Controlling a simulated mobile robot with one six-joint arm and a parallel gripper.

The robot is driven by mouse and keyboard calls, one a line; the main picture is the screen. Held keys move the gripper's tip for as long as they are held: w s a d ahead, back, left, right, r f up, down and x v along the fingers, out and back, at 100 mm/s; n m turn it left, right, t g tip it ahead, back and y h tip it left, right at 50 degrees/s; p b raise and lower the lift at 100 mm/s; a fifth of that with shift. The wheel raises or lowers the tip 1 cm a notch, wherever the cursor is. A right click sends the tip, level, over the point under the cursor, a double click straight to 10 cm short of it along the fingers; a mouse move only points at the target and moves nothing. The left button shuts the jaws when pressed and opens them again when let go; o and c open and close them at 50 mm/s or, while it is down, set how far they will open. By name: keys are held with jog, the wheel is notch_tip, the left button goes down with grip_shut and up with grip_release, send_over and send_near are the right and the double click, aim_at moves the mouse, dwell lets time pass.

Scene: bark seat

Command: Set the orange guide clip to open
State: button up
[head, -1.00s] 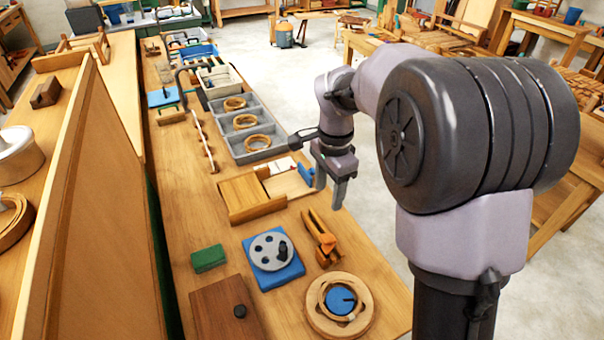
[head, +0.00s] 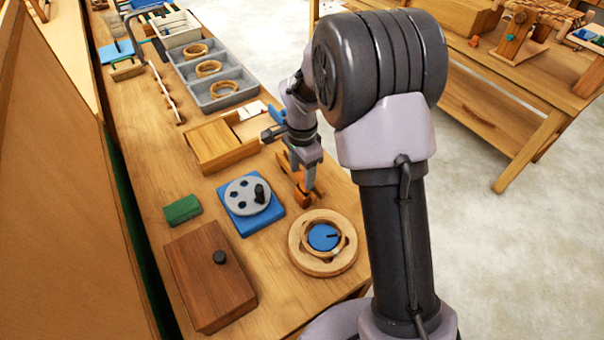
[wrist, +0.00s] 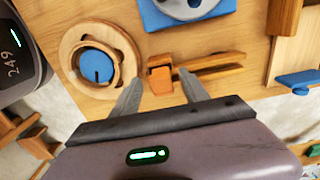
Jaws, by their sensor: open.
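The orange guide clip (head: 299,185) lies on the workbench between the blue plate with a grey disc and the bench's right edge. In the head view my gripper hides part of it. In the wrist view its orange block (wrist: 160,80) shows, with two wooden arms (wrist: 213,66) reaching right, a narrow gap between them. My gripper (head: 306,186) is over the clip. In the wrist view its open fingers (wrist: 160,75) appear on either side of the orange block, with gaps visible. I cannot tell how high the fingertips are or whether they touch.
The blue plate with grey disc (head: 248,203) is left of the clip. A round wooden ring with blue dial (head: 324,240) is in front. A brown box (head: 208,275), green block (head: 182,209) and sliding-lid wooden box (head: 222,145) stand nearby. Open floor lies right of the bench.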

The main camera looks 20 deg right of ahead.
jog(key=shift+c, duration=0.2)
grip_shut()
dwell(1.1)
jog(key=shift+a, duration=0.1)
